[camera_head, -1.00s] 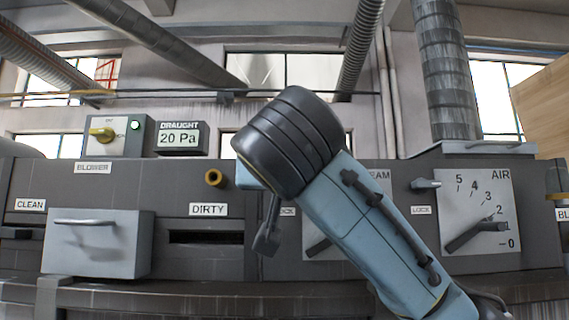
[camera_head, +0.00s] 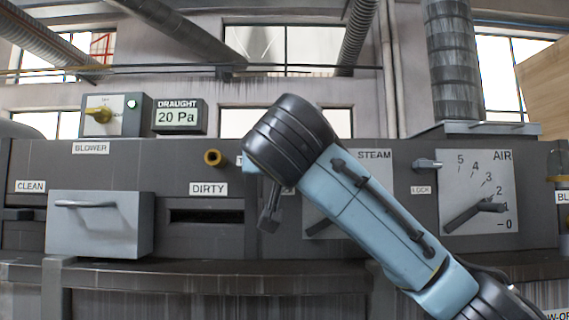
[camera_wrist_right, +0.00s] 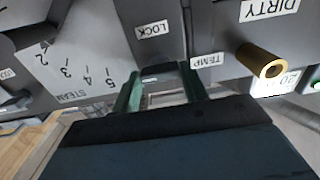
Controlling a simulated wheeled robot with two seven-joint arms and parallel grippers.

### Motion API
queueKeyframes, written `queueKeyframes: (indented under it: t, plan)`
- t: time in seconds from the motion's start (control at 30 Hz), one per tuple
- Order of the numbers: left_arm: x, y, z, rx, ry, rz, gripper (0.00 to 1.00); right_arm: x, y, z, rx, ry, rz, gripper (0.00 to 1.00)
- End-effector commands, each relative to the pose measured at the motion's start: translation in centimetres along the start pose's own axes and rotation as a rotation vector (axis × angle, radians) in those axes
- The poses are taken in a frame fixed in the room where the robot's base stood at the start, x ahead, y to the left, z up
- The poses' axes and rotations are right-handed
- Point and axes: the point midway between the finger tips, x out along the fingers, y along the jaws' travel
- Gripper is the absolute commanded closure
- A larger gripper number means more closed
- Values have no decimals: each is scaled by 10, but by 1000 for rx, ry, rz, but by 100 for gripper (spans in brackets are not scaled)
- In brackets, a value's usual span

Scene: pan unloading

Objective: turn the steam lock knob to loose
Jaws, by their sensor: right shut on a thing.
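The steam lock knob (camera_wrist_right: 160,70) is a small dark piece just below the LOCK label (camera_wrist_right: 154,30) in the right wrist view. My right gripper (camera_wrist_right: 162,78) has its two green fingers on either side of it and is shut on it. The knob's exact angle is hard to read. The STEAM dial plate (camera_head: 375,170) shows partly behind the arm. My left gripper is not in view.
The AIR dial (camera_head: 480,190) with its own lock lever (camera_head: 427,164) is to the right. A brass tube (camera_wrist_right: 262,62) sticks out near the TEMP label beside my gripper. A grey drawer (camera_head: 100,224) and the DRAUGHT display (camera_head: 180,117) are left.

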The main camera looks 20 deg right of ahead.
Motion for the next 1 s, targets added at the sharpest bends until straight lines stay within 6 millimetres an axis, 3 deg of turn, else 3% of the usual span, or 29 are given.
queueKeyframes:
  t: [0.47,1.0]
  plan:
    - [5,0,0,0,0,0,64,0,0,1,-105,-1,-1,79]
    - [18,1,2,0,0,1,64,0,0,0,-582,1,-1,79]
